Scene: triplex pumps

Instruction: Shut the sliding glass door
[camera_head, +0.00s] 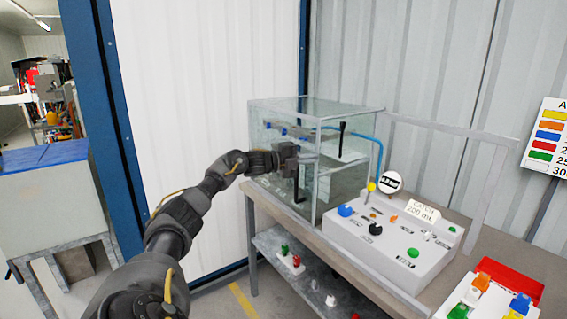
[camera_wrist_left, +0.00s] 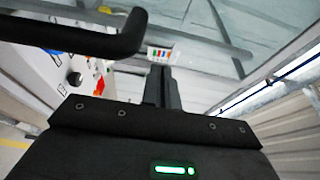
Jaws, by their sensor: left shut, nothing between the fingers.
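The glass tank (camera_head: 345,180) stands on the bench, with clear walls and a pale frame. A black handle (camera_head: 298,188) shows at its front left, right below my left gripper (camera_head: 290,160); a second dark handle (camera_head: 341,140) shows further right. I cannot tell from the glass how far the sliding door stands open. My left gripper is shut and empty at the tank's front face. In the left wrist view its shut fingers (camera_wrist_left: 160,88) point ahead, and a thick black handle bar (camera_wrist_left: 75,38) crosses the upper left, close to them. I cannot tell whether they touch. My right gripper is out of view.
A white control box (camera_head: 395,245) with coloured knobs stands right of the tank. A tray (camera_head: 490,300) of coloured parts is at the bench's front right. A lower shelf (camera_head: 315,280) holds small items. A blue post (camera_head: 105,120) is left of my arm.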

